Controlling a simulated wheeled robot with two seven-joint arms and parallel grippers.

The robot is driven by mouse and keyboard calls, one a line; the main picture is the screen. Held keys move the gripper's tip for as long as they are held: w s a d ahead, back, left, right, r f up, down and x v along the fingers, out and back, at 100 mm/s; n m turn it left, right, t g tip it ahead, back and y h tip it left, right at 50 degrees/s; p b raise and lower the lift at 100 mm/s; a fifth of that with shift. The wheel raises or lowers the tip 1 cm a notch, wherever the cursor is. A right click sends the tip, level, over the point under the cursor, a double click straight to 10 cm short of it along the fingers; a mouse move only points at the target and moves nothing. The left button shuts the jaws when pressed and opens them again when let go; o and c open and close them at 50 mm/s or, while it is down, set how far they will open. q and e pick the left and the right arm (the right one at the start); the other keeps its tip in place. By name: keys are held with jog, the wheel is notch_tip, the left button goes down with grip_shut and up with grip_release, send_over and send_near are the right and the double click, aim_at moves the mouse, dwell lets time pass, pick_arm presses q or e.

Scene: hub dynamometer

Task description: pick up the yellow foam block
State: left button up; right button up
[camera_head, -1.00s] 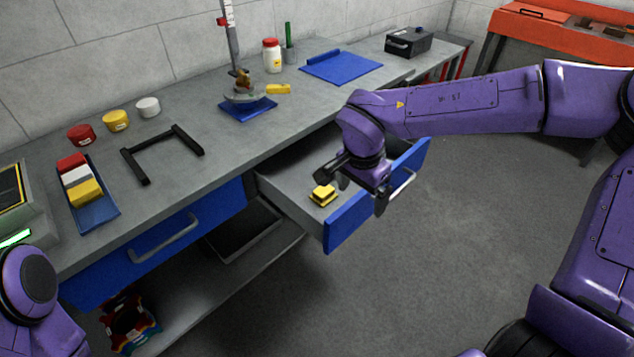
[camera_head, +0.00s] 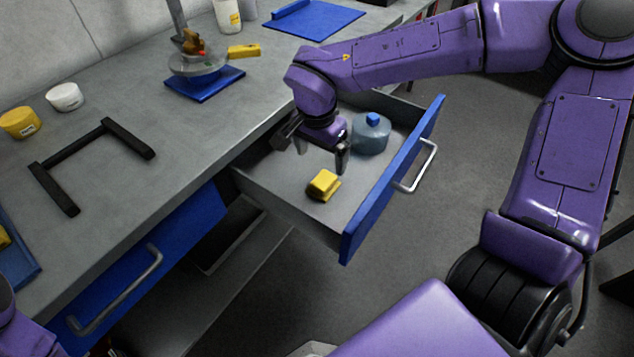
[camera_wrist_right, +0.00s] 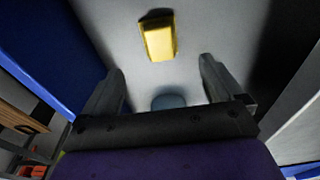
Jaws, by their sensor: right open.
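A yellow block (camera_head: 323,185) lies on the floor of the open drawer (camera_head: 285,187). It also shows in the right wrist view (camera_wrist_right: 158,40), beyond the fingertips and roughly between their lines. My right gripper (camera_head: 320,152) is open and empty over the drawer, above and a little behind the block in the head view. Its two fingers show apart in the wrist view (camera_wrist_right: 160,78), with nothing between them. My left gripper is out of view; only a piece of my left arm shows at the lower left.
A blue-grey jug (camera_head: 370,134) stands in the drawer, right of my right gripper. The blue drawer front (camera_head: 393,183) with its handle bounds the right side. Another yellow piece (camera_head: 243,51) lies on the bench beside a blue mat (camera_head: 204,88). A black frame (camera_head: 92,160) lies on the bench.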

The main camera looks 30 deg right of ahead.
aim_at(324, 179)
jog(key=f+b, duration=0.1)
jog(key=f, duration=0.2)
jog(key=d+f, duration=0.1)
jog(key=f, duration=0.2)
jog(key=f+b, duration=0.1)
jog(key=f, duration=0.3)
jog(key=shift+w+d+f+b, duration=0.1)
jog(key=shift+w+d+b, duration=0.05)
jog(key=shift+w+b, duration=0.15)
jog(key=c, duration=1.2)
